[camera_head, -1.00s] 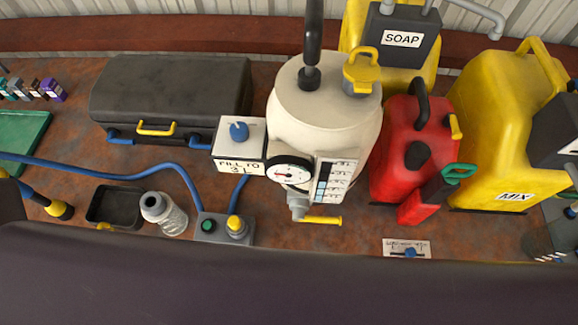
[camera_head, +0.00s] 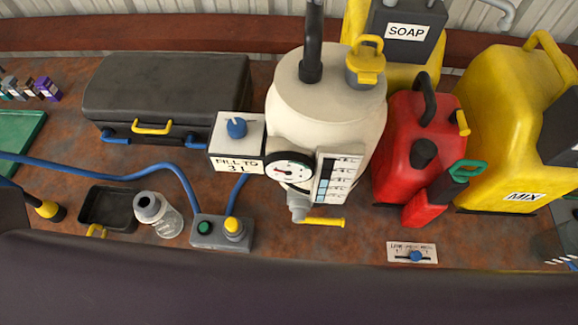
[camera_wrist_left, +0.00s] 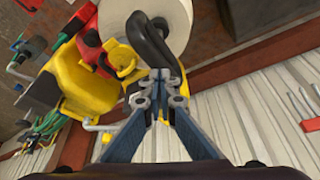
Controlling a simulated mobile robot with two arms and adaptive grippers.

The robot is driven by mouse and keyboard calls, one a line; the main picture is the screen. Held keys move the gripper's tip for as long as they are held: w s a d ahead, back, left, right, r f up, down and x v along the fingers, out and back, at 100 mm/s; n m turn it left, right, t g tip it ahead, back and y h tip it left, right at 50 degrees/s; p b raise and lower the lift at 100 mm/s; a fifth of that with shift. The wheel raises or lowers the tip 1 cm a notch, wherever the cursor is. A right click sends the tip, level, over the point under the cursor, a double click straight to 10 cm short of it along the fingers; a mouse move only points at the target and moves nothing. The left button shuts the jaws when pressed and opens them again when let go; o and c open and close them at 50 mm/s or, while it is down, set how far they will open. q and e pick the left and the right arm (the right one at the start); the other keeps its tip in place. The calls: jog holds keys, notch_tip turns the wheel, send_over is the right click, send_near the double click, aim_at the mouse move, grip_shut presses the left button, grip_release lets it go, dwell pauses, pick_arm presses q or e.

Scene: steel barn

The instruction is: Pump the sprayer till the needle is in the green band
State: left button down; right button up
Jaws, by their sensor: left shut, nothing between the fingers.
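The sprayer is a cream tank (camera_head: 325,115) standing on the bench in the head view. Its black pump handle (camera_head: 312,40) rises from the tank top and runs out of the picture's upper edge. A round gauge (camera_head: 288,172) with a red needle is on its front; the needle's exact position against any band is too small to tell. In the left wrist view, the black looped handle (camera_wrist_left: 150,35) stands above the cream tank (camera_wrist_left: 170,15). My left gripper (camera_wrist_left: 160,78) is shut and empty, its fingertips close to the handle; I cannot tell whether they touch. My right gripper is not in view.
A red can (camera_head: 415,140) and yellow jugs (camera_head: 510,120) crowd the tank's right. A black case (camera_head: 165,95), a control box (camera_head: 222,231), a bottle (camera_head: 158,214) and a blue hose (camera_head: 110,177) are to its left. Little bench surface is clear.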

aim_at(313, 5)
pick_arm(q)
jog(key=shift+f+b, duration=0.9)
jog(key=shift+f, duration=0.65)
jog(key=shift+r, duration=0.1)
notch_tip(313, 5, up, 8)
jog(key=p, duration=0.6)
jog(key=shift+f, duration=0.2)
jog(key=shift+f, duration=0.1)
